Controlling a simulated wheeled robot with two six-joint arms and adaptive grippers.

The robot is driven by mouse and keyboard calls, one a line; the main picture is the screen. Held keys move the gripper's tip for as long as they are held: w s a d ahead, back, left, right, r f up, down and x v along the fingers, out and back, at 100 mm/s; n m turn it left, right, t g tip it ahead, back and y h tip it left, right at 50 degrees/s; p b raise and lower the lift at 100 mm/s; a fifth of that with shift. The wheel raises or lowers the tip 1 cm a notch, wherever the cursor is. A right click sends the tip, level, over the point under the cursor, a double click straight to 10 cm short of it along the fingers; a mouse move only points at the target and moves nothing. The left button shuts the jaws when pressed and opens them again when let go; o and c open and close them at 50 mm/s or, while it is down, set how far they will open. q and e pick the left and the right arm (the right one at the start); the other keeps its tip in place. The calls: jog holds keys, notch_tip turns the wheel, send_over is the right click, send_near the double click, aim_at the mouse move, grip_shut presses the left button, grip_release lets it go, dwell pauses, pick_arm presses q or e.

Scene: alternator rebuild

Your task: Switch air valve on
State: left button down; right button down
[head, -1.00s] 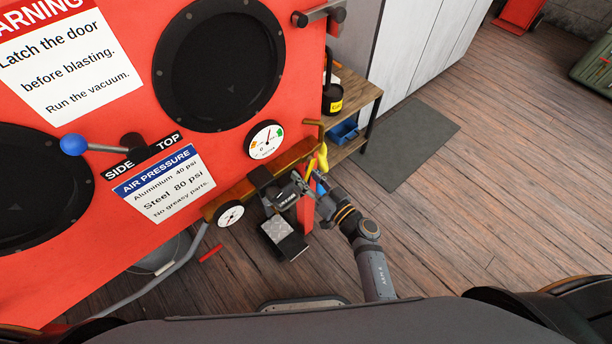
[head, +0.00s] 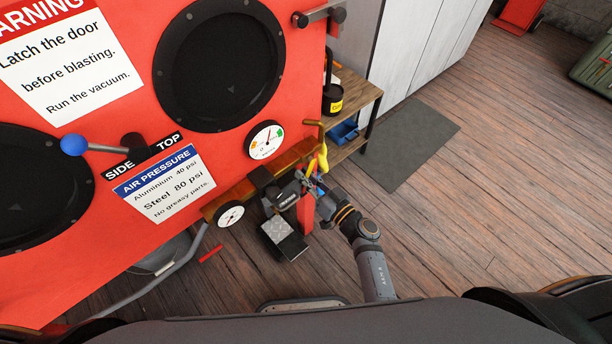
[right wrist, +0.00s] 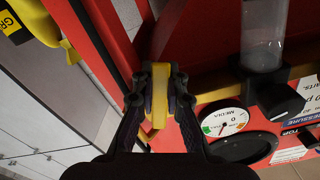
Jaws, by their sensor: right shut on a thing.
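The air valve's yellow lever (head: 322,160) is at the right end of the brass pipe (head: 240,195) along the red blast cabinet's lower edge. In the right wrist view the yellow lever (right wrist: 159,108) stands between my two dark fingers. My right gripper (right wrist: 160,92) is shut on it, one finger on each side. In the head view my right gripper (head: 309,185) is at the pipe's end, and part of the valve is hidden behind it. My left gripper is in neither view.
The red cabinet (head: 120,230) has dark round ports and a media gauge (head: 265,140). A wooden shelf (head: 358,92) stands close behind.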

jog(key=shift+r+p, duration=0.2)
jog(key=shift+p, duration=0.2)
jog(key=shift+s+a+r+m+p, duration=0.35)
jog(key=shift+m+p, duration=0.8)
jog(key=shift+p, duration=1.05)
jog(key=shift+s+a+r+m+p, duration=0.2)
jog(key=shift+a+r+m+p, duration=0.2)
jog(key=shift+m+p, duration=1.35)
jog(key=shift+s+a+r+m+p, duration=0.35)
jog(key=shift+m+p, duration=0.25)
jog(key=shift+p, duration=2.1)
jog(key=shift+f, duration=0.1)
jog(key=c, duration=1.3)
grip_release()
jog(key=shift+w+a, duration=0.1)
